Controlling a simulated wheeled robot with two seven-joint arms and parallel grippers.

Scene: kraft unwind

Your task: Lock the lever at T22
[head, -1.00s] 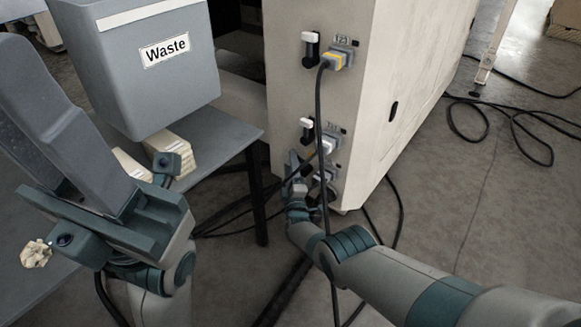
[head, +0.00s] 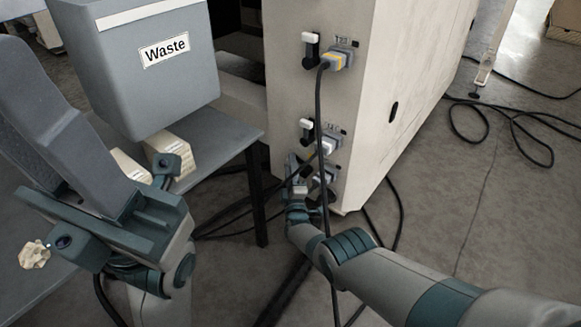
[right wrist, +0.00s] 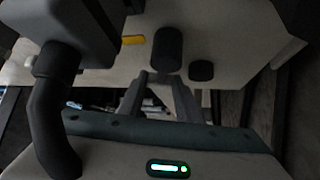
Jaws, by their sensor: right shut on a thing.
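A pale machine cabinet (head: 385,100) has a column of cable sockets on its near face. The top lever (head: 311,50) and the middle lever (head: 306,132) are black with white tips, both upright. The labels are too small to read surely; the top one looks like T23. My right gripper (head: 296,172) is at the lowest socket (head: 324,180), shut on what looks like its lever, mostly hidden by the gripper. In the right wrist view, a dark rounded handle (right wrist: 167,50) stands at the fingertips. My left gripper (head: 70,130) is at the left, away from the cabinet; its opening is unclear.
Plugs with black cables sit in the sockets, and a cable (head: 319,120) hangs down past my right wrist. A grey waste bin (head: 150,85) stands on a grey table (head: 225,150) left of the cabinet. Crumpled paper (head: 34,254) lies near my left gripper. More cable (head: 510,125) lies on the floor.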

